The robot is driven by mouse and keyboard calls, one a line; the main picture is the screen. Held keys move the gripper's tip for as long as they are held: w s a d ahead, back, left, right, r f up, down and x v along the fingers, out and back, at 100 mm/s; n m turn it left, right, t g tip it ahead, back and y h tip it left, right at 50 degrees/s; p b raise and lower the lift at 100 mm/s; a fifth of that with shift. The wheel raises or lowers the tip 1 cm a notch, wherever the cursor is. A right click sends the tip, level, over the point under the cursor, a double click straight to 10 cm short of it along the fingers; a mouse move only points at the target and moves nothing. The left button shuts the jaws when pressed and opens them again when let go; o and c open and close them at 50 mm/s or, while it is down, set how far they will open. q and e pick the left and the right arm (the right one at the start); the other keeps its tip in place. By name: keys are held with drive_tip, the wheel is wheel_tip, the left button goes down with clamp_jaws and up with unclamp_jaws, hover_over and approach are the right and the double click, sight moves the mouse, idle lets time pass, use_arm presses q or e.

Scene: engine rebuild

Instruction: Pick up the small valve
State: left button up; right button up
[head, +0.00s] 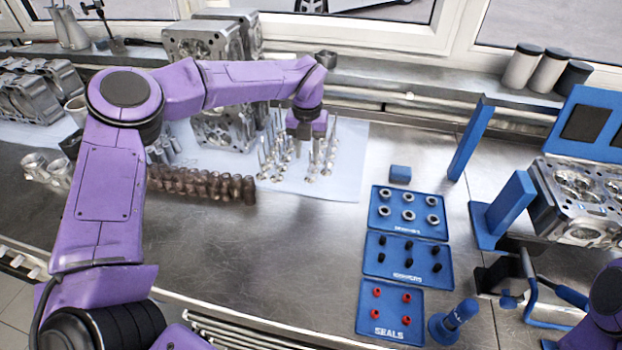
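Several thin metal valves stand stem-up in two groups on a pale sheet, one group (277,158) left of my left gripper and one (322,158) to its right. I cannot tell which is the small valve. My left gripper (304,146) points down between the two groups, close to the stems. Its fingertips are small and partly lost among the valves, so I cannot see whether it is open or holds anything. Part of my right arm shows at the lower right edge; its gripper is not in view.
A row of brown springs (200,184) lies left of the valves. Blue trays of small parts, including the seals tray (388,332), lie to the right. A blue block (400,173) sits above them. A cylinder head (580,200) stands on a blue stand at far right. Bare metal bench (290,240) lies in front.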

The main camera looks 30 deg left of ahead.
sight(310, 176)
use_arm(q)
drive_tip(key=f+b, duration=0.2)
drive_tip(key=f, duration=0.1)
drive_tip(key=f+b, duration=0.1)
drive_tip(key=f, duration=0.1)
drive_tip(key=shift+w+d, duration=0.2)
drive_tip(key=shift+d, duration=0.15)
drive_tip(key=shift+r, duration=0.1)
clamp_jaws()
